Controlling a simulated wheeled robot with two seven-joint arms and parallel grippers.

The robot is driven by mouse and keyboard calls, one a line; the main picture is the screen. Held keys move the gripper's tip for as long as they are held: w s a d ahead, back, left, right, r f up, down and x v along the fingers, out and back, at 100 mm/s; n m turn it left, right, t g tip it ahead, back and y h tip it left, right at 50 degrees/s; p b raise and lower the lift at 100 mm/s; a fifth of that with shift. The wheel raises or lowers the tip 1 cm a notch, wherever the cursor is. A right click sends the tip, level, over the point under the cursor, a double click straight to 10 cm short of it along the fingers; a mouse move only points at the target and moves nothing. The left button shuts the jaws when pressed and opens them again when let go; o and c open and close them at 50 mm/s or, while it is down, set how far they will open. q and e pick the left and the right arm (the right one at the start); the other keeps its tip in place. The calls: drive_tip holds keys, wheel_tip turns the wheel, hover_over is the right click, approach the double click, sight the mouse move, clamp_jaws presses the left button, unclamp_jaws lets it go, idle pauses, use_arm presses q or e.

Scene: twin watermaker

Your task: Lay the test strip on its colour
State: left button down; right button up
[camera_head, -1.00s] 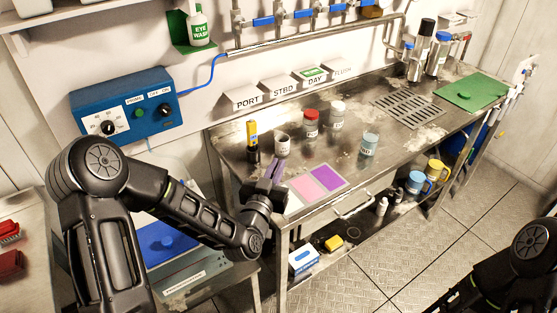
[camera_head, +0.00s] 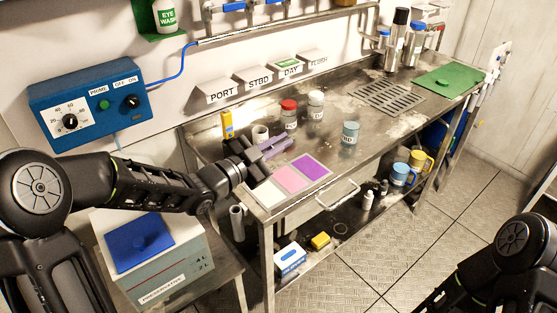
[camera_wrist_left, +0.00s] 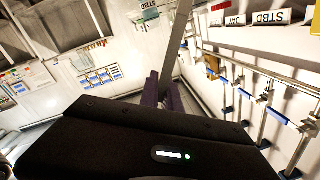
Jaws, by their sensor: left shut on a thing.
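My left gripper (camera_head: 277,148) has purple fingers. It is shut, just behind the colour card, pointing right. In the left wrist view its fingers (camera_wrist_left: 162,93) close on a long thin grey strip (camera_wrist_left: 181,38), which looks like the test strip and sticks out beyond them. I cannot make the strip out in the head view. The colour card (camera_head: 256,186) lies flat at the bench's front edge with a white patch (camera_head: 259,203), a pink patch (camera_head: 289,180) and a purple patch (camera_head: 312,166). My right arm shows at the lower right, but its gripper is out of view.
A white cup (camera_head: 260,134) stands close behind the left gripper, with a yellow-and-black tester (camera_head: 227,124) to its left. A red-lidded jar (camera_head: 289,115), a white-lidded jar (camera_head: 315,105) and a blue-grey beaker (camera_head: 350,133) stand behind and right of the card.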

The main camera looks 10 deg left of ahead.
use_arm(q)
drive_tip(key=m, duration=0.1)
drive_tip(key=m+h+b, duration=0.1)
drive_tip(key=m+g, duration=0.1)
drive_tip(key=shift+s+a+f+h+b, duration=0.15)
drive_tip(key=shift+s+f+h+b, duration=0.15)
drive_tip(key=shift+f+h, duration=0.1)
use_arm(e)
wheel_tip(320, 180, down, 2)
drive_tip(key=shift+w+f, duration=0.1)
drive_tip(key=shift+f, duration=0.1)
use_arm(q)
drive_tip(key=shift+f, duration=0.15)
use_arm(e)
drive_tip(key=shift+f, duration=0.1)
